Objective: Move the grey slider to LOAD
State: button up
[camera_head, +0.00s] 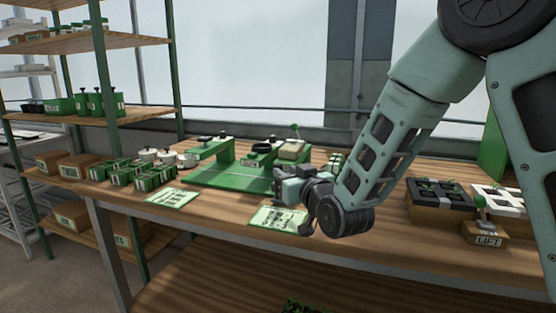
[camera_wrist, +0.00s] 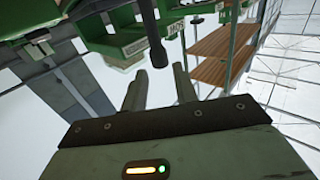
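The green tray seeder (camera_head: 212,178) stands on the wooden bench, with a flat base and raised arms carrying dark parts. A small label plate (camera_head: 247,162) is on its front; a label (camera_wrist: 133,48) also shows on green parts in the wrist view. I cannot pick out the grey slider or read LOAD in either view. My gripper (camera_head: 281,187) is in front of the seeder's right side, above the bench. In the wrist view, its two fingers (camera_wrist: 160,88) are apart with nothing between them. A dark rod with a rounded end (camera_wrist: 157,50) shows just beyond the fingers.
Printed cards (camera_head: 172,198) (camera_head: 278,218) lie at the bench front. Green pots (camera_head: 150,178) stand left of the seeder. A shelf rack (camera_head: 107,75) rises at the left. Trays (camera_head: 440,195) and a LIFT block (camera_head: 486,238) stand at the right.

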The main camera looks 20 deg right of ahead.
aim_at(278, 166)
jog(key=w, duration=0.3)
jog(key=w+a+p, duration=0.1)
jog(key=w, duration=0.1)
jog(key=shift+w, duration=0.35)
grip_shut()
jog(key=w+a+b, duration=0.1)
jog(key=w+a, duration=1)
jog(key=a, duration=0.5)
jog(key=shift+w, duration=0.35)
jog(key=shift+a, duration=0.1)
grip_release()
jog(key=shift+s, duration=0.1)
jog(key=s+d+b, duration=0.1)
jog(key=s+d, duration=0.1)
jog(key=s, duration=1.5)
jog(key=shift+d, duration=0.4)
